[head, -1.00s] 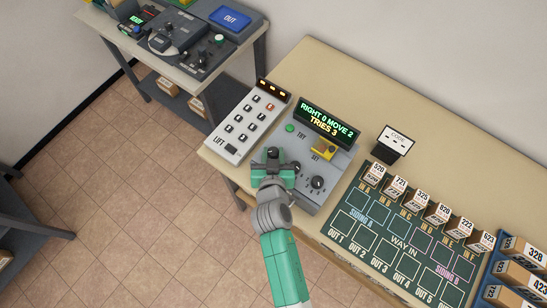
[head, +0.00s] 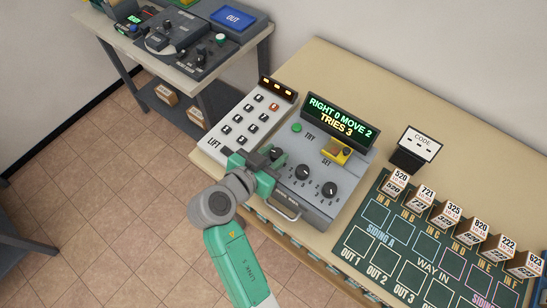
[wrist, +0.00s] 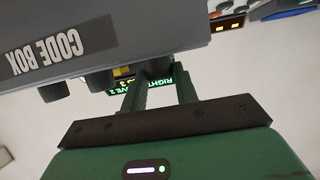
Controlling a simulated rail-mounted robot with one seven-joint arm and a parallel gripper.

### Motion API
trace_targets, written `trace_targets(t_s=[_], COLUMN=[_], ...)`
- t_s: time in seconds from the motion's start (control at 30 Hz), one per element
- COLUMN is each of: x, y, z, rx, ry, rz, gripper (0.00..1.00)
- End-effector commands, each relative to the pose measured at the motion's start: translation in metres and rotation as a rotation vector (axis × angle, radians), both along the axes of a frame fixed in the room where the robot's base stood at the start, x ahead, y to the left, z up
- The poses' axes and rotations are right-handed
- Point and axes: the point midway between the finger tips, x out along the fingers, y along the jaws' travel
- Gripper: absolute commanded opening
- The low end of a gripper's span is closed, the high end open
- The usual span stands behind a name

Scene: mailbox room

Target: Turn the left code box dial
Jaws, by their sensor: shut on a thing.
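The grey code box (head: 318,205) stands on the table with its lit display (head: 334,119) reading "RIGHT 0 MOVE 2, TRIES 3". Its middle dial (head: 302,172) and right dial (head: 329,189) are black with white marks. My gripper (head: 270,158) is at the box's left side, shut on the left dial, which its fingers mostly hide. In the wrist view the picture is upside down; the green fingers (wrist: 161,92) reach up to the box front beside two dark knobs (wrist: 55,91). The left dial's pointer cannot be made out.
A lift keypad (head: 245,125) stands close left of the box. A code card (head: 418,143) and a track board (head: 400,248) with several numbered blocks lie to the right.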

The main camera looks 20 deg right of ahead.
Motion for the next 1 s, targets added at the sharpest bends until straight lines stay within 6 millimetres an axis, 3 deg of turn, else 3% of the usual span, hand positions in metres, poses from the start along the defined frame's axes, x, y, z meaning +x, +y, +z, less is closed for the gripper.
trace_targets(t_s=[0.53, 0.57, 0.67, 1.0], x=[-0.0002, -0.0002, -0.0001, -0.0032], y=[-0.0002, -0.0002, -0.0002, 0.0072], z=[-0.003, -0.003, -0.0025, 0.003], rx=[0.003, 0.003, 0.002, 0.001], ry=[0.006, 0.006, 0.005, 0.002], rz=[-0.024, -0.024, -0.024, -0.022], gripper=[0.07, 0.33, 0.51, 0.51])
